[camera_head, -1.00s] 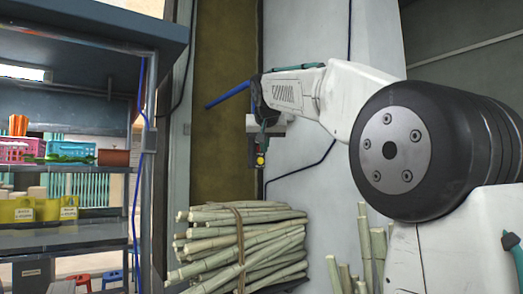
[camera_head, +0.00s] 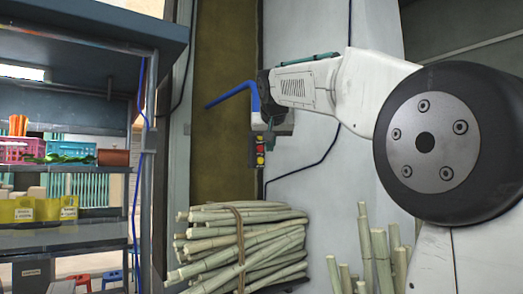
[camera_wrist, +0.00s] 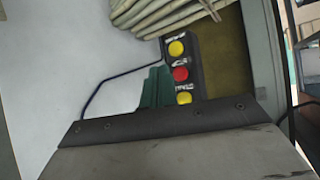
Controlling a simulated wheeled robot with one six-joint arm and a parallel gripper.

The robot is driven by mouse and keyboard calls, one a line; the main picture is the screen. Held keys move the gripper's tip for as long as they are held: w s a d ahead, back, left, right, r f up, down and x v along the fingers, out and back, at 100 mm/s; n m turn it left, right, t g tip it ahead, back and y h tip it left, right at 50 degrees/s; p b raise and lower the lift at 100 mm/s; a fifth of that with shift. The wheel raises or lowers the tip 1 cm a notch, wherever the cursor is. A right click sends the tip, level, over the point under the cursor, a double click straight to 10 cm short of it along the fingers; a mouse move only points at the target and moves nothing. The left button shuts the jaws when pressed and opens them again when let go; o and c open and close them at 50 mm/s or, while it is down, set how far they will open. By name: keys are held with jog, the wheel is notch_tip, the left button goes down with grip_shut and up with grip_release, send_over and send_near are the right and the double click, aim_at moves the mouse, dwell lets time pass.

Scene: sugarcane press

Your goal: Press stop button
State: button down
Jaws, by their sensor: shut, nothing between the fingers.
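The dark control box (camera_head: 251,156) hangs on the wall with a red button (camera_head: 260,149) between two yellow buttons. In the wrist view the box (camera_wrist: 196,50) shows the red button (camera_wrist: 180,74) in the middle, with a yellow button (camera_wrist: 176,48) above and another yellow button (camera_wrist: 184,98) below it, partly cut off by my gripper. The labels are too blurred to read. My gripper (camera_wrist: 157,72) is shut and empty. Its green fingers appear just left of the red and lower yellow buttons. I cannot tell whether they touch the box.
A tied bundle of cane (camera_head: 240,240) stands below the box, with loose canes (camera_head: 375,250) to its right. A shelf rack (camera_head: 85,252) with baskets stands at the left. A cable (camera_head: 310,166) runs along the white wall.

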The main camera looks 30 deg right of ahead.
jog(key=s, duration=0.3)
jog(key=shift+s, duration=0.3)
dwell(0.7)
notch_tip(320, 180, down, 9)
jog(key=s+a+n+g+y, duration=0.1)
jog(key=s+g, duration=0.1)
jog(key=s+a+f+n+g+y, duration=0.1)
jog(key=s+a+f, duration=0.4)
jog(key=s+f, duration=0.5)
jog(key=s+a+f+n+g+y, duration=0.1)
jog(key=s+a+f+n+g, duration=0.1)
jog(key=s+a+f, duration=0.4)
jog(key=s+a+f+n+g+y, duration=0.1)
jog(key=s+a+f, duration=0.5)
jog(key=s+f, duration=0.9)
jog(key=shift+f+n+g+y, duration=0.3)
jog(key=shift+f+g+y, duration=0.35)
jog(key=shift+g, duration=0.45)
jog(key=shift+a, duration=0.1)
